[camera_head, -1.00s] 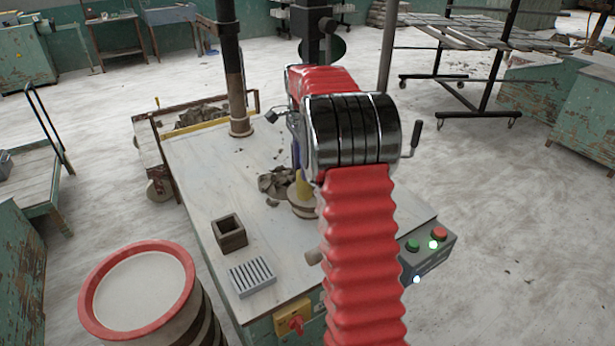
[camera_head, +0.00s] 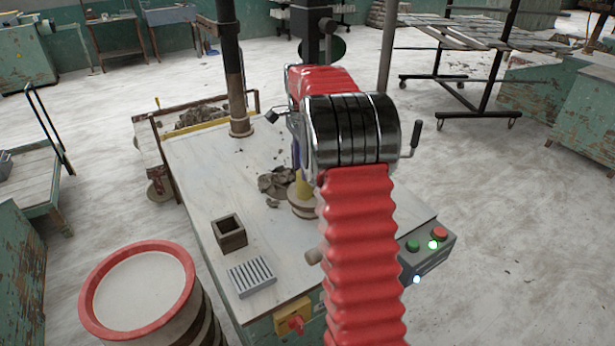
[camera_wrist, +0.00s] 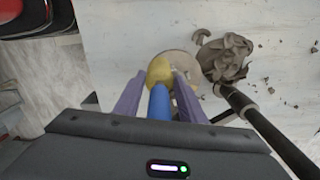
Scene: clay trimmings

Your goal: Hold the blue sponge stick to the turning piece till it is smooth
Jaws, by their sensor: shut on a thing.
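My gripper (camera_wrist: 158,97) is shut on the blue sponge stick (camera_wrist: 159,104), its purple fingers on either side of the blue shaft. A yellow rounded end, seemingly the sponge (camera_wrist: 160,70), lies beyond the shaft. It overlaps the tan round piece (camera_wrist: 181,62) in the wrist view; whether they touch is hard to tell. In the head view the yellow part (camera_head: 304,188) is just above the round tan piece (camera_head: 301,206), partly hidden by my red arm. The piece's surface is too small to judge for smoothness.
Grey clay trimmings (camera_wrist: 226,58) lie in a heap beside the piece, with crumbs around. A dark rod (camera_wrist: 262,122) runs close on the right. A square box (camera_head: 229,235) and a slotted block (camera_head: 252,277) stand on the table (camera_head: 195,190). A control box (camera_head: 428,247) shows lit buttons.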

